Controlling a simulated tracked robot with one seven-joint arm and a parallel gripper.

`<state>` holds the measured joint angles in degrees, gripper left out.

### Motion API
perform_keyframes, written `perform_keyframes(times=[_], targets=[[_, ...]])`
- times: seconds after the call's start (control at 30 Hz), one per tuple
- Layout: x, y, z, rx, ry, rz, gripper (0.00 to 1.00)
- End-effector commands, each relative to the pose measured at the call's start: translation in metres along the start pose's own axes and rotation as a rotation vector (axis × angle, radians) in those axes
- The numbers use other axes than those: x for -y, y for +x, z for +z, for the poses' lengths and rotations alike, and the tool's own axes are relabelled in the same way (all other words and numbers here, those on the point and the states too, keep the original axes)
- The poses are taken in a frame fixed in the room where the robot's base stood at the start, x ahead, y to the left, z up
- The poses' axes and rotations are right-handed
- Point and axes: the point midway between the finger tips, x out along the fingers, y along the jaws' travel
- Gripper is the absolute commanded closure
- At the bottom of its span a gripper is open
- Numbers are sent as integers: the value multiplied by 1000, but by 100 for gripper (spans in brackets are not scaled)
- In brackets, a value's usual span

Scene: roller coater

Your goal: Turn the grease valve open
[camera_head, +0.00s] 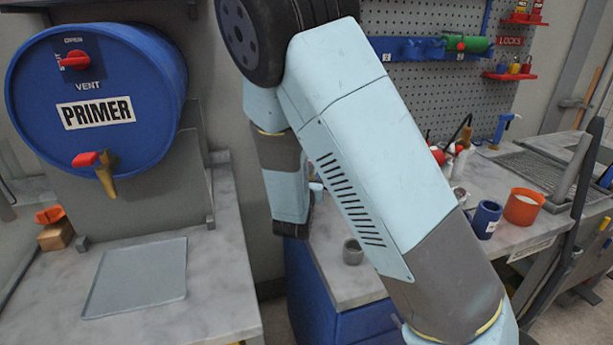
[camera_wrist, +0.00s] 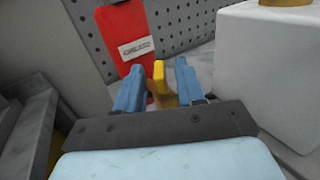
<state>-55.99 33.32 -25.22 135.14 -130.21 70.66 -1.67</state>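In the wrist view, a red container (camera_wrist: 124,32) with a small white label stands in front of a pegboard; the lettering looks like "GREASE" but is blurred. A small yellow lever (camera_wrist: 159,72) stands upright at its lower end, with a tan-brown part (camera_wrist: 163,100) below it, probably the grease valve. My gripper (camera_wrist: 157,77) is open. Its two blue fingers are on either side of the yellow lever, with a visible gap on both sides. The base of the valve is partly hidden by my gripper. In the head view my arm hides the gripper and the valve.
A white block-like container (camera_wrist: 268,70) is close to the right of my gripper. Grey metal parts (camera_wrist: 42,120) are at the left. In the head view, a blue PRIMER drum (camera_head: 135,75) with a tap (camera_head: 103,170) stands left, and the workbench (camera_head: 330,265) is right.

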Motion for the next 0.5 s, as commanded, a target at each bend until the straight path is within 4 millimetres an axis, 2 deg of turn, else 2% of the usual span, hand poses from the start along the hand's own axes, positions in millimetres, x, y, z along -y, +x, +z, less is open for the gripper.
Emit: perform_keyframes(times=[0.3,0.5], targets=[[0,2,0,-1,-1,0,63],[0,1,0,-1,-1,1,82]])
